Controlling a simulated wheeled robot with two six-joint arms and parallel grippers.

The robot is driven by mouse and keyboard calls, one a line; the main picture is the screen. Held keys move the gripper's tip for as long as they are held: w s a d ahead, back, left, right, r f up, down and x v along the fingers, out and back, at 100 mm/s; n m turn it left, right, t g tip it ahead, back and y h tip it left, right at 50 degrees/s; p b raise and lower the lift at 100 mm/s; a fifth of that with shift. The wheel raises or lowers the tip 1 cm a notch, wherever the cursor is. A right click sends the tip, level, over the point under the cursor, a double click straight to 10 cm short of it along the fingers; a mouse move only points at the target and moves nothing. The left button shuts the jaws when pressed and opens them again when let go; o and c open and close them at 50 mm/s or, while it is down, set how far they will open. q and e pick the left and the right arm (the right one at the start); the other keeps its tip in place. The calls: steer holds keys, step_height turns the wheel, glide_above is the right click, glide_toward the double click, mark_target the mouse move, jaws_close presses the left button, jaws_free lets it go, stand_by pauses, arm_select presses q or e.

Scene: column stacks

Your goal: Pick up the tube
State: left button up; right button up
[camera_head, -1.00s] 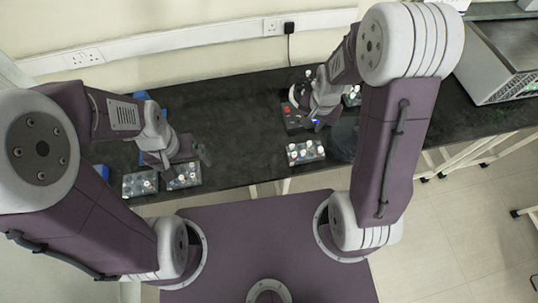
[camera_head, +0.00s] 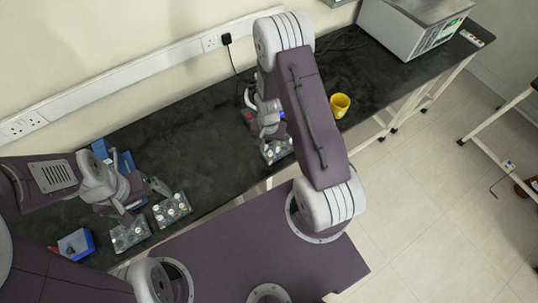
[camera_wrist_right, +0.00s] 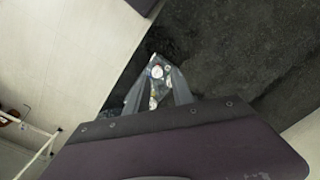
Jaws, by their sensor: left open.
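Small tubes with pale caps stand in clear racks on the black bench. In the head view one rack (camera_head: 171,210) and another rack (camera_head: 129,234) are at the bench's front edge on the left. My left gripper (camera_head: 158,192) is open just behind them, with nothing seen in it. A third rack (camera_head: 278,152) is partly hidden under my right gripper (camera_head: 270,135). In the right wrist view my right gripper (camera_wrist_right: 157,88) has its fingers apart, with capped tubes (camera_wrist_right: 157,72) of that rack showing between them. I cannot tell which tube is meant or whether the fingers touch any.
A yellow cup (camera_head: 340,104) stands right of my right arm. A silver and white machine (camera_head: 415,25) is at the far right of the bench. Blue items (camera_head: 76,243) lie at the left. The middle of the bench is clear.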

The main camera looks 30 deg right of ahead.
mark_target(270, 152)
steer(key=f, duration=0.2)
steer(key=d+f+p, duration=0.1)
steer(key=f, duration=0.2)
steer(key=shift+a+f, duration=0.1)
jaws_close()
